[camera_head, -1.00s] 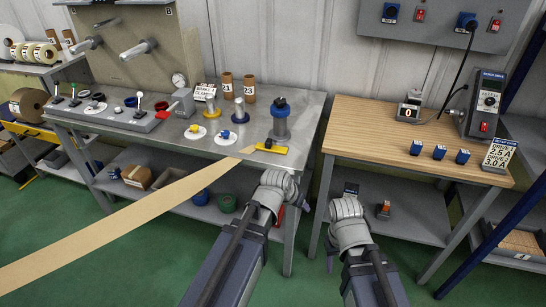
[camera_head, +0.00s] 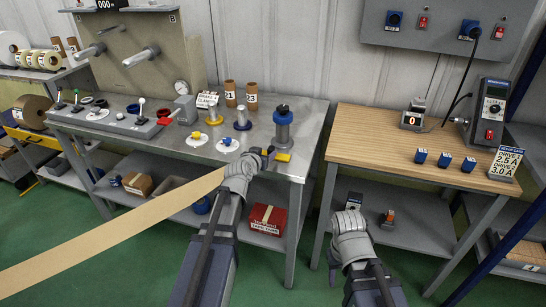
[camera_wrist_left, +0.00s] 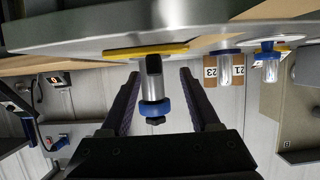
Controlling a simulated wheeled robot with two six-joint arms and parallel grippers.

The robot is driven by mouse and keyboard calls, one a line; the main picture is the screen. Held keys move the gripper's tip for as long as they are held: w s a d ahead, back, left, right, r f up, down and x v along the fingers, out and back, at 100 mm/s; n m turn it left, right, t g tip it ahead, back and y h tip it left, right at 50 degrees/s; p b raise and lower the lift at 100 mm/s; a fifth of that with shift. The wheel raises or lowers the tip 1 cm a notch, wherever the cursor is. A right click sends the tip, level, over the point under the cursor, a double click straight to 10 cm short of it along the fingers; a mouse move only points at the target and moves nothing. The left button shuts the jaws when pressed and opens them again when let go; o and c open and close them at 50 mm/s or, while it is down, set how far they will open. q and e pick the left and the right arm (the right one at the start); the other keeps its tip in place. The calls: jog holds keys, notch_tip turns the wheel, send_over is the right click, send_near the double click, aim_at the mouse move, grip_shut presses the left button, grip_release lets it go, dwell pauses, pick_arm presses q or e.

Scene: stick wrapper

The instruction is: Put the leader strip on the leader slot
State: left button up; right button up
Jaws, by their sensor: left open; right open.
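The leader strip is a long tan band (camera_head: 120,232) running from the lower left up to the metal table's front edge. Its far end is hidden behind my left gripper (camera_head: 262,153) and wrist. My left gripper is open beside this bar. In the left wrist view a grey post with a blue collar (camera_wrist_left: 155,109) appears between its fingers, farther off. My right gripper (camera_head: 333,264) is open, low before the gap between the tables.
Short posts on white discs (camera_head: 197,139) and a lever panel (camera_head: 110,122) are to the left. The wooden table (camera_head: 390,150) is at the right. A red box (camera_head: 268,219) sits on the lower shelf.

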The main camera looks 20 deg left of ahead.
aim_at(270, 149)
pick_arm(q)
jog(key=shift+d+r+b+x, duration=0.15)
jog(key=shift+b+x, duration=0.1)
jog(key=shift+x, duration=0.65)
jog(key=shift+d+r+b+x, duration=0.1)
jog(key=shift+b+x, duration=0.1)
jog(key=shift+x, duration=0.65)
jog(key=shift+d+r+b+x, duration=0.15)
jog(key=shift+b+x, duration=0.1)
jog(key=shift+x, duration=0.65)
grip_shut()
